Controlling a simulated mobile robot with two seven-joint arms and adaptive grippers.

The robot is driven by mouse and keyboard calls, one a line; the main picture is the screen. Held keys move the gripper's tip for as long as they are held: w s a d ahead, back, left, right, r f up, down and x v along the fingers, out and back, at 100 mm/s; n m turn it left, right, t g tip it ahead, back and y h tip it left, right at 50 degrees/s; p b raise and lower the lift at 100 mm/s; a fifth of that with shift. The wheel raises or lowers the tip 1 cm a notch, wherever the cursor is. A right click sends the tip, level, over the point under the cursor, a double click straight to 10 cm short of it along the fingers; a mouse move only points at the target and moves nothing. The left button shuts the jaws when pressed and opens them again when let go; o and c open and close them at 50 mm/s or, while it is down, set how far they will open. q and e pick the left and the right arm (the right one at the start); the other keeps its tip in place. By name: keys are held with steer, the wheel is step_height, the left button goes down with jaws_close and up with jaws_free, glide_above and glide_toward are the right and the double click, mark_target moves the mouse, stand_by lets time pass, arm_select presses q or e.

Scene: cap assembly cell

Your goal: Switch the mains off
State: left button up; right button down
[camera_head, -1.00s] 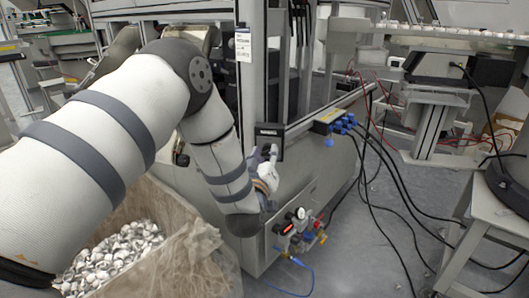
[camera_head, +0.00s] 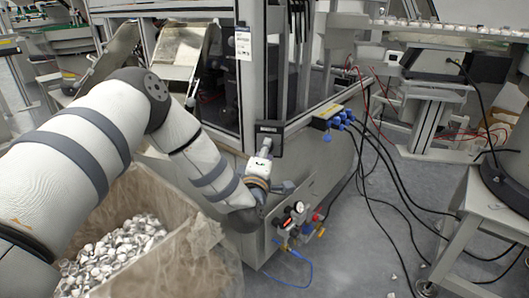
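My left arm comes in from the left and reaches down to the front corner of the grey machine (camera_head: 335,150). My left gripper (camera_head: 265,149) is small in the view, at the corner just under a black box (camera_head: 269,130) fixed to the machine. Its tip is close to or touching the box's lower edge; I cannot tell which. Its fingers are too small and too overlapped to tell whether they are open or shut. No mains switch can be made out clearly; the gripper and wrist hide part of the machine's face. My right gripper is not in view.
A gauge and valve unit (camera_head: 298,210) with a blue hose sits low on the machine, just right of my wrist. Blue connectors (camera_head: 342,119) with black cables are further right. A box of caps (camera_head: 190,247) lies below my arm.

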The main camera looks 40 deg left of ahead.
arm_select(q)
steer(key=shift+n, duration=0.9)
steer(key=o, duration=1.2)
steer(key=shift+d, duration=0.1)
steer(key=shift+c, duration=0.2)
steer(key=v, duration=1.2)
steer(key=shift+f, duration=0.1)
